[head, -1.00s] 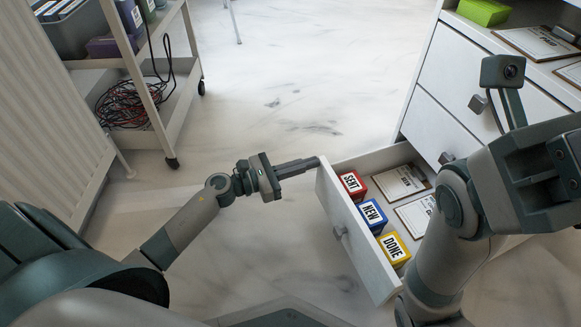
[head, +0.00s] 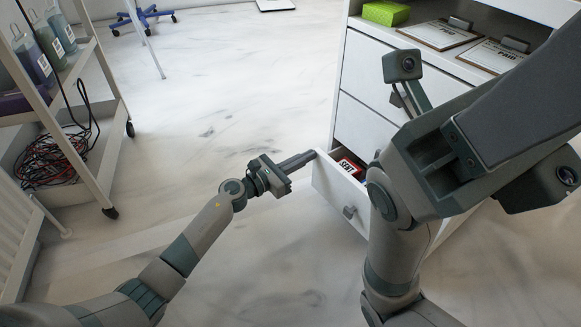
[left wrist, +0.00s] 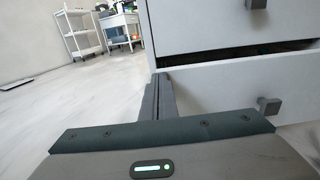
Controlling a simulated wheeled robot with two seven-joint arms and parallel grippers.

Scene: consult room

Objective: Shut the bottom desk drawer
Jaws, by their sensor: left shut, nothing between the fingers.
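The bottom desk drawer (head: 331,193) is partly open at the foot of the white desk (head: 373,70). A red box marked SENT (head: 348,168) shows inside it; my right arm hides the rest of the contents. My left gripper (head: 312,154) is shut and empty, with its fingertips at the far top corner of the drawer front. In the left wrist view the fingers (left wrist: 157,98) lie at the left edge of the drawer front (left wrist: 222,92), and a dark gap shows above that front.
A cart (head: 118,110) with bottles and tangled cables stands at the left. Clipboards (head: 438,34) and a green box (head: 386,12) sit on the desk's open shelf. The floor between cart and desk is clear.

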